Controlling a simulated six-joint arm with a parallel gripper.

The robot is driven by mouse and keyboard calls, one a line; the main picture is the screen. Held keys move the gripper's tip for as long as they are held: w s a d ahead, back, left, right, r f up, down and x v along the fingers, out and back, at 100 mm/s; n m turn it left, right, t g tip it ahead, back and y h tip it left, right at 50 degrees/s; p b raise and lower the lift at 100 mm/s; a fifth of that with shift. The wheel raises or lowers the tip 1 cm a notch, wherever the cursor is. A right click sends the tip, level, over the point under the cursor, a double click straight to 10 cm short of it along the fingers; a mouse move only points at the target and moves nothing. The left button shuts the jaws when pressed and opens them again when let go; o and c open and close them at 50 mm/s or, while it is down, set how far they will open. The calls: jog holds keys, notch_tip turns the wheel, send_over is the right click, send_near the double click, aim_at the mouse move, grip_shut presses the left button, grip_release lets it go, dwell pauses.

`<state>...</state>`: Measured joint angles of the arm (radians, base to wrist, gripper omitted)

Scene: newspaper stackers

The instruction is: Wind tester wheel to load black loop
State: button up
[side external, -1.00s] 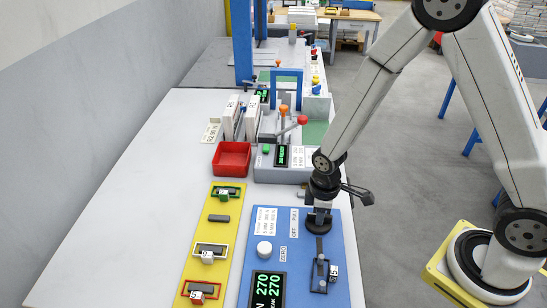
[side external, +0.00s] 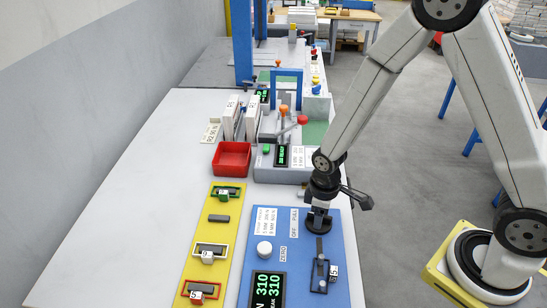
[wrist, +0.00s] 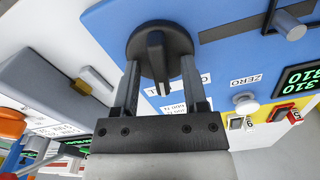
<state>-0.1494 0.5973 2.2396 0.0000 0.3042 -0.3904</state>
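The tester wheel (side external: 319,226) is a round black knob with a raised bar, at the right far end of the blue tester panel (side external: 300,250). It also shows in the wrist view (wrist: 150,40). My gripper (wrist: 160,75) points down at the wheel, one finger on each side, apparently closed on its rim; finger contact is partly hidden. The black loop (side external: 313,285), with a white-marked tag, lies on the tester's right side, below a dark grey bar (side external: 319,248). The tester display (side external: 267,290) reads 310 on both lines, in green.
A yellow rack (side external: 225,240) to the left holds green (side external: 228,196), white (side external: 210,253) and red (side external: 203,290) loops and a bare grey pad. A white ZERO knob (side external: 264,249) is on the panel. A red bin (side external: 232,159) and grey station stand behind. The left table is clear.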

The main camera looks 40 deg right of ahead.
jog(key=shift+r, duration=0.1)
jog(key=shift+r, duration=3.8)
jog(key=s+d+r+m+t, duration=0.2)
jog(key=s+d+r+m, duration=0.2)
jog(key=d+m, duration=0.1)
jog(key=shift+s+r+m+t, duration=0.3)
jog(key=shift+s+m, duration=0.1)
jog(key=shift+m, duration=0.2)
